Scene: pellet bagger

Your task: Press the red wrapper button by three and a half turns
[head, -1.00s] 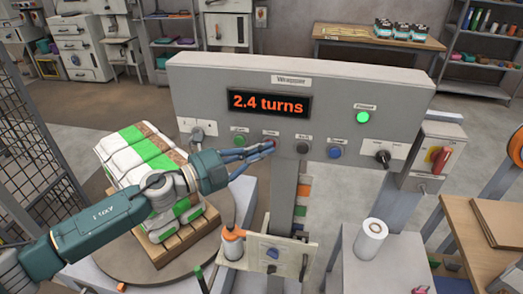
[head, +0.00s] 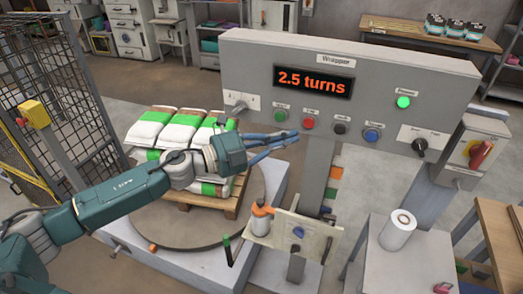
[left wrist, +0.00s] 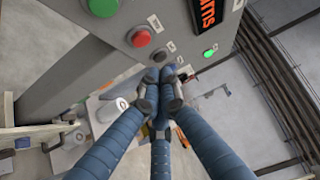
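The grey wrapper panel (head: 420,100) has a display (head: 313,82) that reads 2.5 turns. The red button (head: 308,123) sits below the display, between a green button (head: 281,115) and a black one (head: 340,128). In the left wrist view the red button (left wrist: 141,38) is fully uncovered. My left gripper (head: 292,137) has its blue fingers drawn together, with nothing between them. Its tips are just below and left of the red button in the head view and look apart from it. The fingertips (left wrist: 160,86) also show in the left wrist view. My right gripper is not in view.
A pallet of white and green bags (head: 165,128) stands on the round turntable (head: 160,236) behind my left arm. A blue button (head: 372,135), a black selector knob (head: 420,144) and a lit green lamp (head: 403,102) are on the panel. A fenced cage (head: 60,90) stands left.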

